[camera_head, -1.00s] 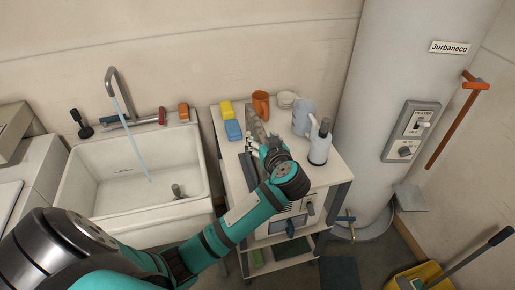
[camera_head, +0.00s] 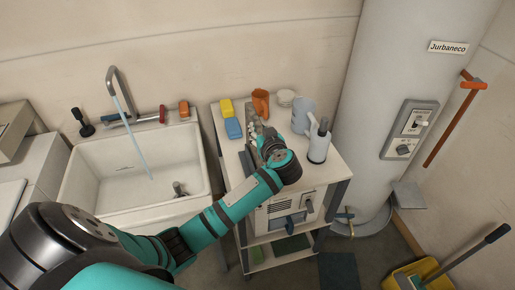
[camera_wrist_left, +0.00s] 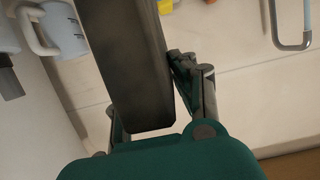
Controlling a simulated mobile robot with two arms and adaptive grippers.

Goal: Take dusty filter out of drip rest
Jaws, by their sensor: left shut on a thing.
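The dusty filter is a dark grey slab (camera_wrist_left: 125,65) between the two fingers of my left gripper (camera_wrist_left: 150,95) in the left wrist view. In the head view its speckled grey-brown part (camera_head: 252,124) shows just beyond my left gripper (camera_head: 265,137), over the cart top and in front of the orange mug. The gripper is shut on the filter. A dark strip beside the gripper on the cart top looks like the drip rest (camera_head: 246,162); the arm and gripper hide much of it, and I cannot tell whether the filter still touches it. My right gripper is not in view.
A sink (camera_head: 90,190) lies left, and a large grey cylinder (camera_head: 385,70) right.

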